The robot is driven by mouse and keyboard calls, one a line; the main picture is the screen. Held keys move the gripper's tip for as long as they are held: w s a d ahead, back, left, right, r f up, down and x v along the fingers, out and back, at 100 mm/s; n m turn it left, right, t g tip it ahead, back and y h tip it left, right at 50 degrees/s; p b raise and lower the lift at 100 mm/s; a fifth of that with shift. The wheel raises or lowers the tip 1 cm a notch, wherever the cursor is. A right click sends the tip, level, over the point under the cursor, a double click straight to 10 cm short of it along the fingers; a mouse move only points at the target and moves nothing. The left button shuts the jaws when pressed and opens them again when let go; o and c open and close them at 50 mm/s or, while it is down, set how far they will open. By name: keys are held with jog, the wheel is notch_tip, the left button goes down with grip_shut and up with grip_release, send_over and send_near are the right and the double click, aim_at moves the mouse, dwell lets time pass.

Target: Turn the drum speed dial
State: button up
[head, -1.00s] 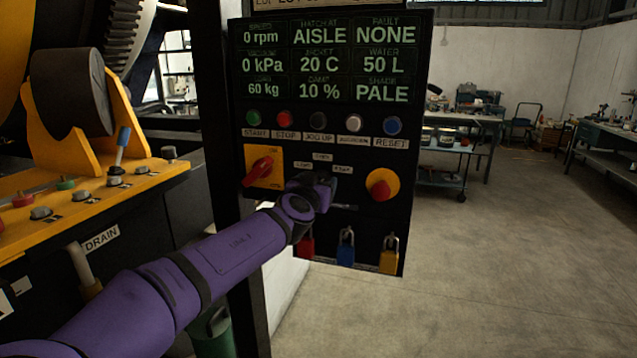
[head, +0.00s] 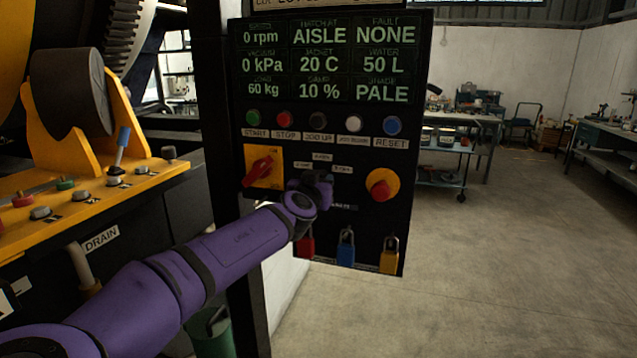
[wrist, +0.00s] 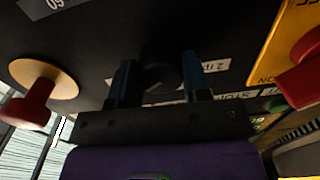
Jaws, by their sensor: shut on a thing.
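The drum speed dial (wrist: 160,77) is a dark round knob on the black control panel (head: 226,130), seen in the middle of the wrist view. My gripper (wrist: 156,66) has one blue finger on each side of the dial and is shut on it. In the head view my purple wrist (head: 308,198) covers the dial, just below the small labels. The panel's display (head: 325,62) reads 0 rpm for speed.
A red rotary switch (head: 259,169) on a yellow plate is close left of my gripper. A red mushroom button (head: 380,189) is to its right. Padlocks (head: 346,249) hang below. Push buttons (head: 318,121) run above. The floor to the right is open.

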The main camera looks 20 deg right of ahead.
jog(key=n, duration=1.4)
jog(key=shift+n, duration=0.3)
jog(key=n, duration=0.4)
jog(key=shift+a, duration=0.1)
jog(key=n, duration=0.4)
jog(key=shift+n+g, duration=0.3)
jog(key=shift+n, duration=0.1)
